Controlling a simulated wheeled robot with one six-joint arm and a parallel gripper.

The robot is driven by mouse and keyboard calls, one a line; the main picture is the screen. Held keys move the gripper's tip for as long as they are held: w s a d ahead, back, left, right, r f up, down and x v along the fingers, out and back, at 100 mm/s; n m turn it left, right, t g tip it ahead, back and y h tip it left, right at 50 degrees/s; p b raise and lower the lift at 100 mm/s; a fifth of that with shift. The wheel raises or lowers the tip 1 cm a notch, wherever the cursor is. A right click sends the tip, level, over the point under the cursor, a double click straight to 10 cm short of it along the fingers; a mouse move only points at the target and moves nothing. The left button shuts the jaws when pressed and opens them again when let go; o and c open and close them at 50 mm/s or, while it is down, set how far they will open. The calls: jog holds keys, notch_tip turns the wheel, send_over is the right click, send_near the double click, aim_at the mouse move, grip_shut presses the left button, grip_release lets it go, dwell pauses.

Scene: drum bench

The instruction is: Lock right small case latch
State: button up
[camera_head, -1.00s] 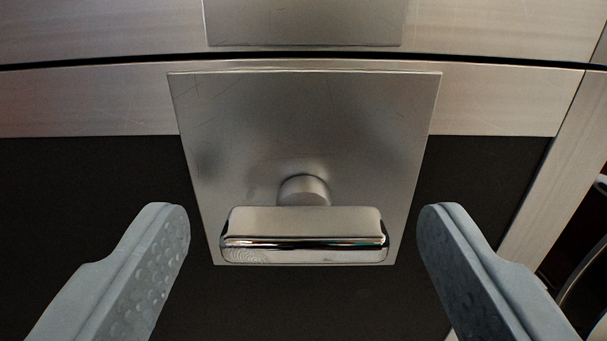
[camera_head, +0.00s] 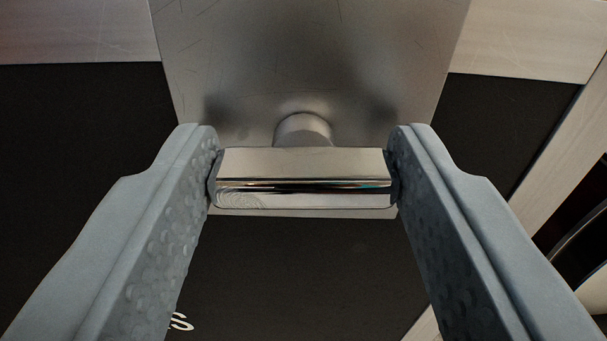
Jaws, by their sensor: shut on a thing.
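The latch handle (camera_head: 304,181) is a shiny metal T-bar on a short round stem, lying crosswise in the middle of the camera_head view. It stands in front of a flat metal latch plate (camera_head: 310,60) on the case. My gripper (camera_head: 303,172) is shut on the handle, with one grey finger touching each end of the bar. The top of the plate is out of view, and the bar's ends are partly hidden by the fingertips.
The case's dark front panel (camera_head: 85,140) lies around the plate, with a pale metal edge strip (camera_head: 530,45) above. A slanted metal edge runs down the right side, with dark, partly seen objects beyond it. Part of white lettering (camera_head: 181,321) shows at bottom left.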

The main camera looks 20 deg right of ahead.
jog(key=n, duration=0.4)
jog(key=shift+a, duration=0.1)
jog(key=n, duration=0.4)
jog(key=shift+n, duration=0.4)
jog(key=n, duration=0.4)
jog(key=shift+w+a+f+n, duration=0.1)
jog(key=shift+f+n, duration=0.05)
jog(key=shift+n, duration=1.95)
jog(key=o, duration=1)
jog(key=shift+a+f, duration=0.1)
